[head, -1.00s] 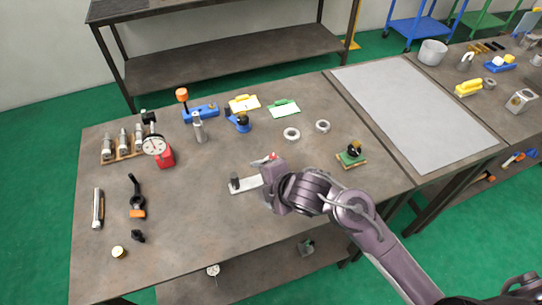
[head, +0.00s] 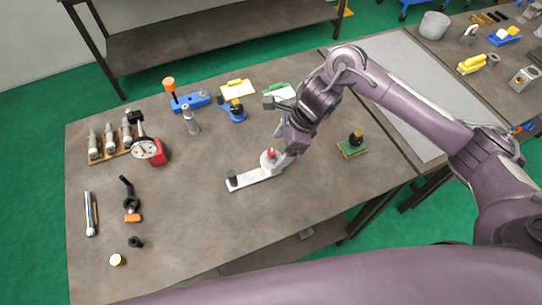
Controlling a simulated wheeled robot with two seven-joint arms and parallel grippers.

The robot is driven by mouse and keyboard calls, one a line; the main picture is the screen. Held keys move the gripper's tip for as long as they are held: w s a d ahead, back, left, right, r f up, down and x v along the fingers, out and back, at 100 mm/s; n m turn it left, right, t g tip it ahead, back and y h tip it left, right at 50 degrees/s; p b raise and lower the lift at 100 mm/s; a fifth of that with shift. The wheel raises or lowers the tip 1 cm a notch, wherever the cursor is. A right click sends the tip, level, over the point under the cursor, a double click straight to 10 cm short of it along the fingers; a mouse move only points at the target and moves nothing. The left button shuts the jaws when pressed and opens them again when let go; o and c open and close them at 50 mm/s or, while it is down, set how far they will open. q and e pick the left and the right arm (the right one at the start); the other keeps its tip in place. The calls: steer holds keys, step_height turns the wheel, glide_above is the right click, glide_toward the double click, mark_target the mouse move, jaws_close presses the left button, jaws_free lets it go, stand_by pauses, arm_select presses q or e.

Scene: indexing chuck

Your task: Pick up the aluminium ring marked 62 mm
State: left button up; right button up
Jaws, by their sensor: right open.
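The two light metal rings seen earlier at the middle back of the table do not show clearly; my right gripper and wrist cover that area. No 62 mm marking is readable. My right gripper (head: 280,126) is open above the table, behind the pale flat plate fixture (head: 257,177). One finger points left and the other reaches down near the fixture's round grey part with a red top (head: 270,158). Whether a ring is between the fingers, I cannot tell. My left gripper is not in view.
A dial gauge (head: 147,149) stands at left. The table's front middle is clear.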

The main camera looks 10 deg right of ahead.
mark_target(275, 155)
steer(key=shift+a+f+p, duration=0.2)
steer(key=shift+f+p, duration=0.15)
steer(key=p+x, duration=0.2)
steer(key=x, duration=0.1)
steer(key=shift+w+f, duration=0.2)
steer(key=shift+f, duration=0.15)
steer(key=shift+a+f, duration=0.1)
steer(key=shift+f, duration=0.2)
steer(key=shift+w+f, duration=0.1)
steer(key=shift+f, duration=0.05)
steer(key=c, duration=1.1)
